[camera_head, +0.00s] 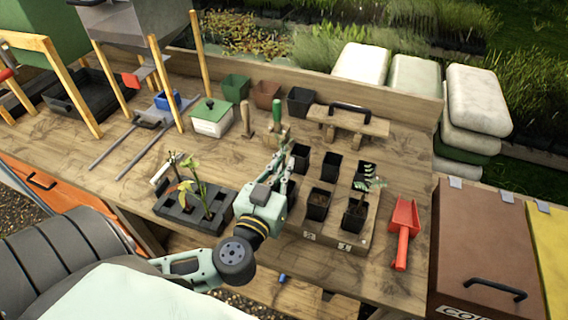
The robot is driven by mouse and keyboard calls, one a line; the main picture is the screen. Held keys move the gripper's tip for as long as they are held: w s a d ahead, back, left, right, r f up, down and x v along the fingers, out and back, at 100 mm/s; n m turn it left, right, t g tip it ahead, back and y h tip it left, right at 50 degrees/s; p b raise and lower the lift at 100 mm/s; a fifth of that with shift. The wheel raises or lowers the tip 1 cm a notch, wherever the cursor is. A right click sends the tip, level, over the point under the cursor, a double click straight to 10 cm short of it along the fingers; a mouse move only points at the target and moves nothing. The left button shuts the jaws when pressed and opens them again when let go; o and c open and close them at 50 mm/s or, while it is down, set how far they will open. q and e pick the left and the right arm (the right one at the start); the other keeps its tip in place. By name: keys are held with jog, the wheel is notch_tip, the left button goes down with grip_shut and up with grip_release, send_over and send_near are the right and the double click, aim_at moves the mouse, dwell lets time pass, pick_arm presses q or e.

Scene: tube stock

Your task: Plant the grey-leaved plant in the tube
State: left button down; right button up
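My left gripper (285,158) reaches over the block's left side, beside the back left tube (300,157). Its fingers are small and seen from behind, so I cannot tell whether they are open or what is between them. My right gripper is out of view.
A black cell tray (183,219) with yellow-green seedlings lies left of my arm. A red scoop (403,228) lies right of the block. Behind stand a green-handled tool (276,113), spare pots (300,101) and a wooden tamper with a black handle (349,122).

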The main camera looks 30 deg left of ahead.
pick_arm(q)
jog(key=shift+f, duration=0.3)
dwell(0.5)
jog(key=shift+f, duration=0.45)
jog(key=shift+f, duration=0.15)
jog(key=shift+f, duration=0.7)
dwell(0.3)
jog(key=c, duration=1.9)
grip_release()
jog(key=shift+o, duration=0.2)
